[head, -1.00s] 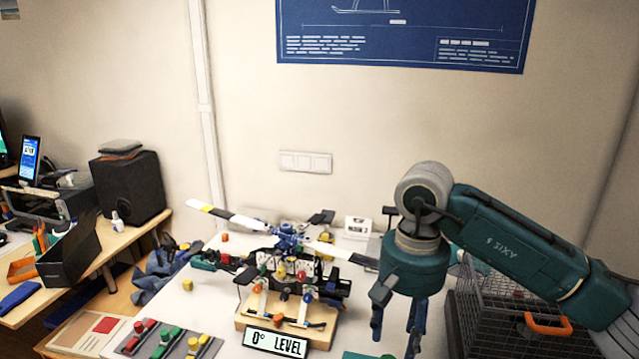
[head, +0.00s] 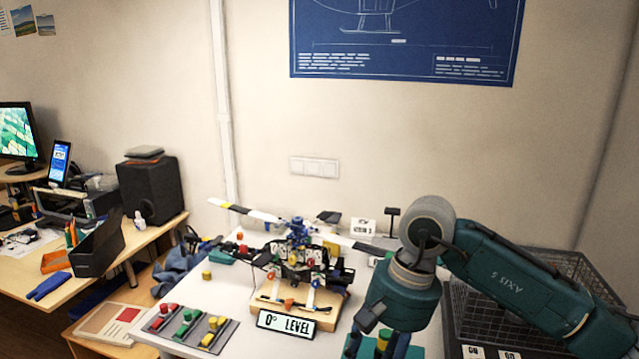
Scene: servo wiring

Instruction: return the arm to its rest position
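My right arm comes in from the right, with its dark teal wrist pointing down over the front right of the white table. My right gripper (head: 382,345) is at the bottom edge of the head view. Its fingers look apart, with their tips partly cut off by the picture edge. My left gripper is not in view.
A tray (head: 160,321) holds red, green and yellow plugs at front left. A wire basket (head: 460,310) is behind my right arm. A desk with a black speaker (head: 150,190) is at left.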

